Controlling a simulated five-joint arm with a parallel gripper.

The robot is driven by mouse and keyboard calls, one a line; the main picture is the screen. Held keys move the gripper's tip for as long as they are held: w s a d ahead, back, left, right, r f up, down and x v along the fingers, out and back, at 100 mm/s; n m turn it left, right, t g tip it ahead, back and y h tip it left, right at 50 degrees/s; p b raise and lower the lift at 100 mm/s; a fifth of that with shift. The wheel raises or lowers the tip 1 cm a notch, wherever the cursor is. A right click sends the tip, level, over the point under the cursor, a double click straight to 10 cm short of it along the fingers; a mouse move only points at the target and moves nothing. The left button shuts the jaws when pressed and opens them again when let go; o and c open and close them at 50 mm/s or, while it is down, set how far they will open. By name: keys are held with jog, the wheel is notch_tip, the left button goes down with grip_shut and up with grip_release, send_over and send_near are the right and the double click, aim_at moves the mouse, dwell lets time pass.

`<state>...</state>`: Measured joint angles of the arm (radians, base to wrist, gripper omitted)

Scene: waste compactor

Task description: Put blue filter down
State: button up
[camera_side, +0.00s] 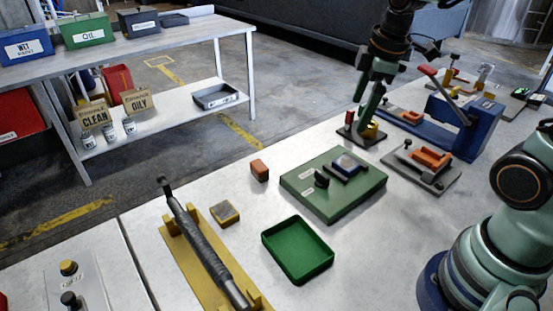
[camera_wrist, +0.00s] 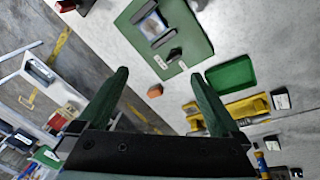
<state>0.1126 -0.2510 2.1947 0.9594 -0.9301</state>
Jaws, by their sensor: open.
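A small blue-topped block, which looks like the blue filter (camera_side: 347,163), sits in a dark holder on the green plate (camera_side: 322,205). In the wrist view the filter (camera_wrist: 153,25) shows on the green plate (camera_wrist: 196,48), near the top of the picture. My gripper (camera_side: 368,108) is beyond and to the right of the plate, pointing down, above a small dark base. In the wrist view my gripper (camera_wrist: 158,75) has its two green fingers spread wide with nothing between them. It is apart from the filter.
An empty green tray (camera_side: 297,250) lies in front of the plate. A yellow stand with a grey tool (camera_side: 207,250), a yellow-grey block (camera_side: 225,213) and an orange block (camera_side: 259,170) lie left of it. A blue press (camera_side: 465,130) and an orange-topped fixture (camera_side: 425,170) stand right.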

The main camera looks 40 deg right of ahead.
jog(key=s+a+r+m+t, duration=0.2)
jog(key=s+m, duration=0.3)
jog(key=m, duration=0.4)
jog(key=shift+s+a+r+t, duration=0.15)
jog(key=shift+a+r+t, duration=0.2)
jog(key=shift+a, duration=0.55)
